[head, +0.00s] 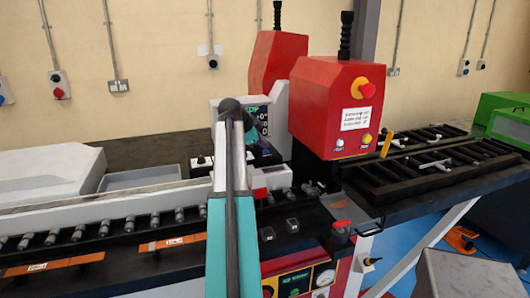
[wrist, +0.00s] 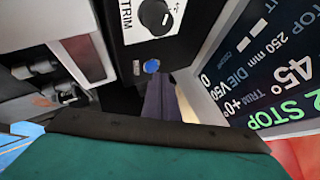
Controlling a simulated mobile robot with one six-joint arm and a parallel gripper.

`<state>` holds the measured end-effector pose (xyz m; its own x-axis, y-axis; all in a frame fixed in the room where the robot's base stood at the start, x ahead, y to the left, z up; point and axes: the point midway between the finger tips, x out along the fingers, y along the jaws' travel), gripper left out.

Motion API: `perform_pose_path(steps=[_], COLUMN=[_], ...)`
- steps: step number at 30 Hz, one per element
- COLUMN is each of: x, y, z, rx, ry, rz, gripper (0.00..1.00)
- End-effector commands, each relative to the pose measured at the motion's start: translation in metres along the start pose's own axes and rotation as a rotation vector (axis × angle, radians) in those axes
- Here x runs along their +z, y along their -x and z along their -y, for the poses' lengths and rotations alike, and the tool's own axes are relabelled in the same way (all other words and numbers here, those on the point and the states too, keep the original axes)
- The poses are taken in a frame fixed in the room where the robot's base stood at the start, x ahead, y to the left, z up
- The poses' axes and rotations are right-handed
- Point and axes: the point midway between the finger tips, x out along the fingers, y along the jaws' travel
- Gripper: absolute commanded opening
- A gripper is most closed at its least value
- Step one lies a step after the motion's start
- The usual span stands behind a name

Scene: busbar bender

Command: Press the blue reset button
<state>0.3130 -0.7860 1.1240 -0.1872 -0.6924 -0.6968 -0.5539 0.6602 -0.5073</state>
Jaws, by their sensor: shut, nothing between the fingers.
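The small round blue button (wrist: 151,66) shows in the wrist view on a dark panel, below a black TRIM knob (wrist: 155,15). In the head view I cannot pick it out; my arm covers part of that area. My gripper (head: 262,148) is at the small control panel beside the display, partly hidden behind my arm. In the wrist view its teal body with a dark edge fills the bottom. A dark narrow shape (wrist: 160,102) rises from it to just below the blue button, seemingly the shut fingers. I cannot tell whether they touch the button.
The lit display (wrist: 275,75) reads 45° and stands close on the right in the wrist view. A red machine head (head: 325,100) with an emergency stop (head: 366,90) stands right of my gripper. A roller conveyor (head: 130,228) runs left; a dark roller table (head: 410,170) lies right.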

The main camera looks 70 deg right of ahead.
Motion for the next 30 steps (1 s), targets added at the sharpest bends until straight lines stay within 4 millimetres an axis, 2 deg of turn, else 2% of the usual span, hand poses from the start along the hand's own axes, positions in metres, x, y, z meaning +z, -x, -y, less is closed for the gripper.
perform_pose_path(steps=[30], x=[0.0048], y=[-0.0057], z=[-0.0042], rx=[0.0], ry=[0.0], rz=[0.001], gripper=[0.0])
